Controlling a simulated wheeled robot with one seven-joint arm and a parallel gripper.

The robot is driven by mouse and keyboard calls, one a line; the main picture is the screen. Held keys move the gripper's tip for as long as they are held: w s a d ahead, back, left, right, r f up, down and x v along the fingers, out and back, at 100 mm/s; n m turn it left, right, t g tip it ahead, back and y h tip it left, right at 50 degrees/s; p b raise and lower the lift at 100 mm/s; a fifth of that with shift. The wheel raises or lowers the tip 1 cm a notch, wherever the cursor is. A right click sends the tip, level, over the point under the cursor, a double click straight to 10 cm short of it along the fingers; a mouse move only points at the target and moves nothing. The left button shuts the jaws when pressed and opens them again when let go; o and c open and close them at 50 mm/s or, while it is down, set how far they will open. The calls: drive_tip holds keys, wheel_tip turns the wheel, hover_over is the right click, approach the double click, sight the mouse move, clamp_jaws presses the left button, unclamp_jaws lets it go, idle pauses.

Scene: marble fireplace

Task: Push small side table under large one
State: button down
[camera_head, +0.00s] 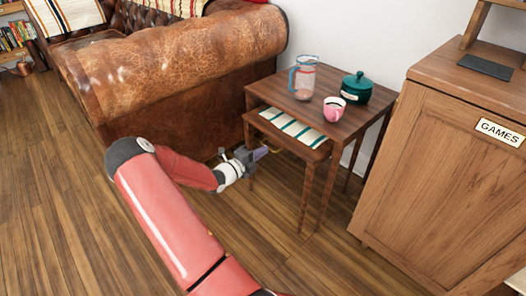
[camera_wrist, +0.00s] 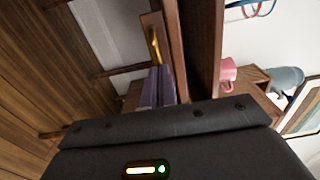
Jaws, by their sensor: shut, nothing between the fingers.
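The large side table (camera_head: 266,92) stands between the leather sofa and the wooden cabinet. The small side table (camera_head: 318,154) is lower, partly under it, with its front part sticking out. A striped cloth (camera_head: 292,126) lies on the small table. My gripper (camera_head: 264,153) is shut and empty, just below the small table's top at its left front side. Whether it touches the table is unclear. In the wrist view, the purple fingers (camera_wrist: 158,88) are together near a brass-coloured piece (camera_wrist: 154,42) beside a dark wooden edge.
A glass pitcher (camera_head: 303,80), a teal lidded pot (camera_head: 356,90) and a pink mug (camera_head: 334,109) stand on the large table. The leather sofa (camera_head: 185,65) is left; a cabinet labelled GAMES (camera_head: 440,170) is right. Wooden floor (camera_head: 60,220) in front is open.

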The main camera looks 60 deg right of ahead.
drive_tip(key=shift+s+d, duration=0.2)
drive_tip(key=shift+d, duration=0.45)
drive_tip(key=shift+x, duration=2.75)
drive_tip(key=shift+p+v, duration=0.9)
drive_tip(key=shift+v, duration=0.95)
drive_tip(key=p+v, duration=0.4)
drive_tip(key=v, duration=1)
drive_tip(key=shift+w, duration=0.1)
